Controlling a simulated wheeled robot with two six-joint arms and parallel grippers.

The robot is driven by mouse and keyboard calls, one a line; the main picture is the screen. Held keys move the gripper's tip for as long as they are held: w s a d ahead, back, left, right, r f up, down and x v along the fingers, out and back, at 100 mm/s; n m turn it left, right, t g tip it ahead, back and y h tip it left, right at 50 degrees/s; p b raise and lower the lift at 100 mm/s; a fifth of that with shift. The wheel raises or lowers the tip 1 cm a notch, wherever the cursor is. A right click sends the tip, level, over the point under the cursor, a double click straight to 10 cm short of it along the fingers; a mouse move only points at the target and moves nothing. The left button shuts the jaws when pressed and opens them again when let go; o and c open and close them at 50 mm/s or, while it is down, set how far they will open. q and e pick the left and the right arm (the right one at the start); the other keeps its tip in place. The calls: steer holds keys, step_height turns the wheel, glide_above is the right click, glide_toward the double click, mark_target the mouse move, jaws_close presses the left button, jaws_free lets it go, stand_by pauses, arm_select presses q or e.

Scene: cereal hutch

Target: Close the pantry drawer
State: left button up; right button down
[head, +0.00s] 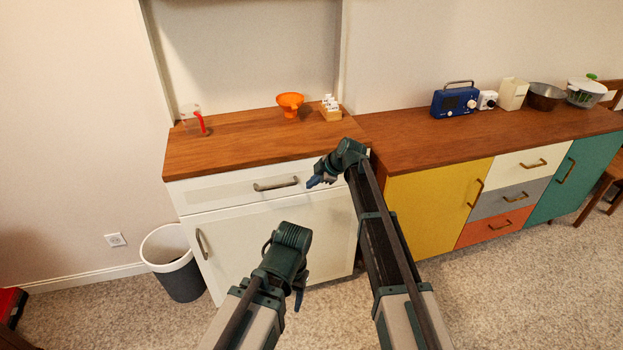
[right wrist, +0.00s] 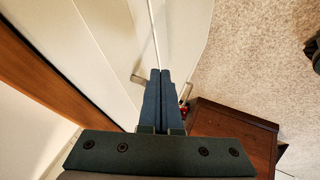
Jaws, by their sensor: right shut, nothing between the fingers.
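The pantry drawer (head: 228,190) is the white front with a metal bar handle (head: 275,185) under the wooden top of the left cabinet. No clear gap shows between it and the cabinet in the head view. My right gripper (head: 313,182) is shut and empty, close to the right end of the drawer front. In the right wrist view its blue fingers (right wrist: 161,88) are together, pointing along the white fronts near the handle (right wrist: 138,79); I cannot tell whether they touch. My left gripper (head: 298,298) hangs low before the cabinet door, its fingers mostly hidden.
The cabinet door (head: 270,240) is below the drawer. An orange funnel-like bowl (head: 290,103), a small caddy (head: 331,109) and a clear cup (head: 194,122) stand on top. A waste bin (head: 175,264) is at the left. A colored sideboard (head: 430,197) stands to the right.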

steer(key=p+v, duration=0.6)
steer(key=v, duration=0.2)
steer(key=shift+s+r, duration=0.25)
steer(key=shift+r, duration=0.05)
steer(key=s+m+g+h+p, duration=0.1)
steer(key=s+m, duration=0.7)
steer(key=s, duration=1)
steer(key=s+d+f+m+g+h+p, duration=0.1)
steer(key=s+m+h, duration=0.5)
steer(key=s, duration=1.2)
steer(key=shift+d+m+g+p, duration=0.3)
steer(key=shift+m+g+p, duration=0.35)
steer(key=shift+m+g, duration=0.5)
